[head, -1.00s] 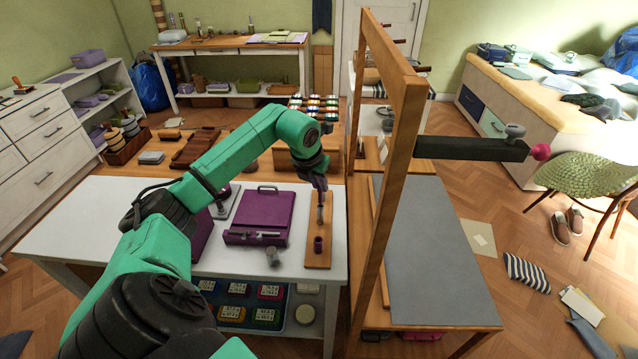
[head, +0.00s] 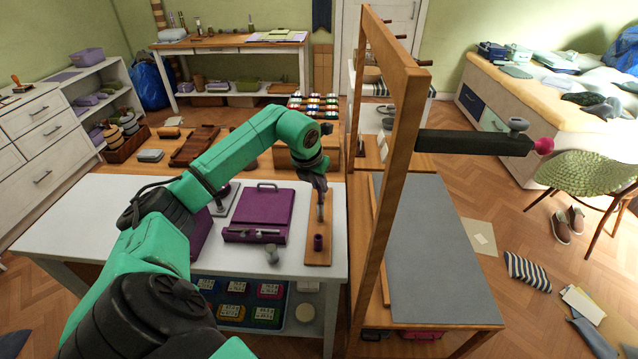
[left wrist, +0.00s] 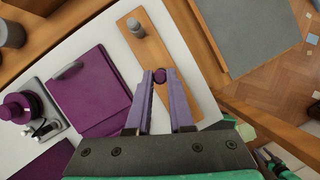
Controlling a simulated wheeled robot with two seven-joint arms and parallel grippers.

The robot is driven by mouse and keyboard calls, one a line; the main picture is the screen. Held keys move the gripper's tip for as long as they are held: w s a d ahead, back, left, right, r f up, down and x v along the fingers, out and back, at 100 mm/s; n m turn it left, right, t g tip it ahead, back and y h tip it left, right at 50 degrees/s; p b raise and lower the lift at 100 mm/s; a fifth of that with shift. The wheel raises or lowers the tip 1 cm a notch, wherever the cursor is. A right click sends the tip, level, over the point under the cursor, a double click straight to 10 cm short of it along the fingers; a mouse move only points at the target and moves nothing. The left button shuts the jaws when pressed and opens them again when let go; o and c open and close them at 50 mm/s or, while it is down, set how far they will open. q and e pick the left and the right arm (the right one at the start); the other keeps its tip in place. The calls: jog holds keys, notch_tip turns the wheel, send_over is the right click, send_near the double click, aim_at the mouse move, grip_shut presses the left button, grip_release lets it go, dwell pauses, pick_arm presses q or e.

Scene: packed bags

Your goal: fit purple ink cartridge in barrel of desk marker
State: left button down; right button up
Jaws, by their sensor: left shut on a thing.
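My left gripper (head: 320,191) is above the wooden board (head: 318,259) on the white table. In the left wrist view, its fingertips (left wrist: 159,77) are shut on a small purple round thing (left wrist: 159,73), apparently the ink cartridge seen end-on. A grey peg (left wrist: 135,28) stands at the board's far end.
A purple case (head: 258,213) lies left of the board, with a small grey cylinder (head: 272,256) in front of it. A tall wooden frame (head: 385,190) with a dark bar (head: 470,143) rises to the right. The table's left part is clear.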

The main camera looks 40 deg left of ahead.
pick_arm(q)
jog(key=shift+f+b, duration=1.6)
jog(key=shift+f, duration=0.55)
jog(key=c, duration=0.7)
grip_release()
jog(key=shift+r, duration=0.15)
jog(key=b+v, duration=0.1)
jog(key=v, duration=1.3)
jog(key=shift+s+r, duration=0.15)
